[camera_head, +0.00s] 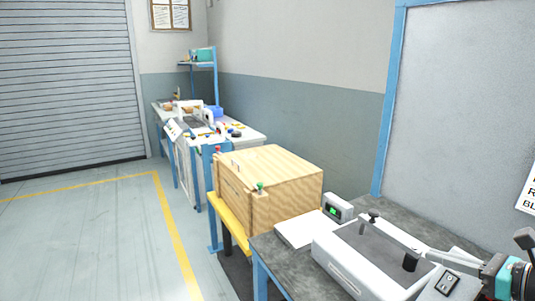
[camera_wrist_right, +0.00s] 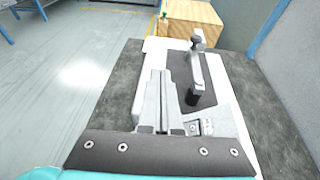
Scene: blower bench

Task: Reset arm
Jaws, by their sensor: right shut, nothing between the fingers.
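My right gripper (camera_head: 440,256) comes in from the lower right in the head view. Its grey fingers reach over a white bench machine (camera_head: 345,276) with a dark top and a raised arm. In the wrist view the fingers of my right gripper (camera_wrist_right: 160,76) are shut with nothing between them, above the left part of the white machine (camera_wrist_right: 222,122). I cannot tell whether they touch it. My left gripper is not in view.
A cluttered workbench (camera_head: 245,138) is farther back. The floor (camera_head: 90,245) at left is clear; a wall panel (camera_head: 460,110) is at right.

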